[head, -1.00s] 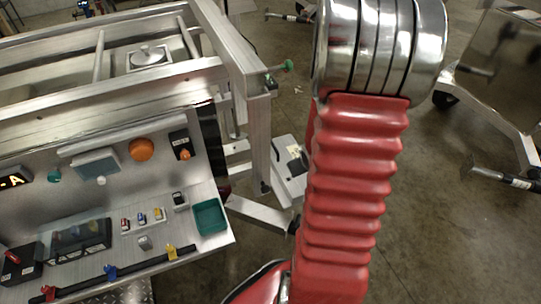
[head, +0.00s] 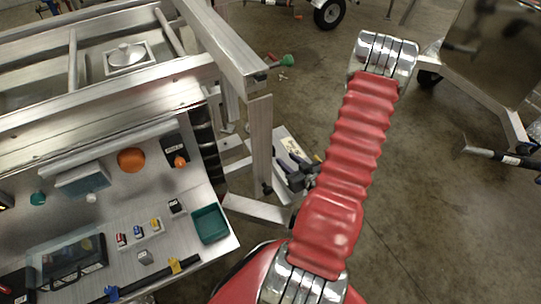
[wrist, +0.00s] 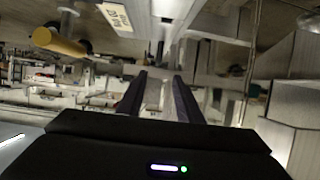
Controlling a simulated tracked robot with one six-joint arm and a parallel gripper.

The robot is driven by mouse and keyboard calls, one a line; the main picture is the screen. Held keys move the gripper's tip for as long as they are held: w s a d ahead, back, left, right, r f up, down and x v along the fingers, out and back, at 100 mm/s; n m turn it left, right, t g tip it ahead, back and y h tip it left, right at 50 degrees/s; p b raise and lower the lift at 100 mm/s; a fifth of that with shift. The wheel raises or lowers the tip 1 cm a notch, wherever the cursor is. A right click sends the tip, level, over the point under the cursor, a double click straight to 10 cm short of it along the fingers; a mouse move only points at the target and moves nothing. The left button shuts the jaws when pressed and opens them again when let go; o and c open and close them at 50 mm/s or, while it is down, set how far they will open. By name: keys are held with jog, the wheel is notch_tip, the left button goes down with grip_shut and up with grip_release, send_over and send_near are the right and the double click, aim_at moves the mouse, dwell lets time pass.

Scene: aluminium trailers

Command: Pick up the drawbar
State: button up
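My gripper (wrist: 158,78) shows in the wrist view as two dark fingers, apart and roughly parallel, with nothing between them. In the head view my gripper (head: 284,165) is small and partly hidden behind my red arm, beside the trailer frame's leg. I cannot identify the drawbar for certain. A dark bar with a pale label and a metal end (head: 499,156) lies low at the right of the head view, cut off by the picture edge and well apart from my gripper. No bar is visibly touched by the fingers.
An aluminium trailer frame (head: 110,96) stands at the left. A control panel carries an orange knob (head: 131,160) and a teal tray (head: 209,223). Another trailer (head: 489,65) stands at the right. Bare concrete floor lies between. A yellow cylinder (wrist: 60,44) shows in the wrist view.

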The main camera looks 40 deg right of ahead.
aim_at(274, 148)
jog(key=shift+s+d, duration=0.1)
jog(key=shift+s, duration=0.05)
jog(key=shift+x, duration=4.25)
jog(key=shift+d, duration=0.1)
jog(key=shift+x, duration=2.55)
grip_shut()
jog(key=shift+r, duration=0.15)
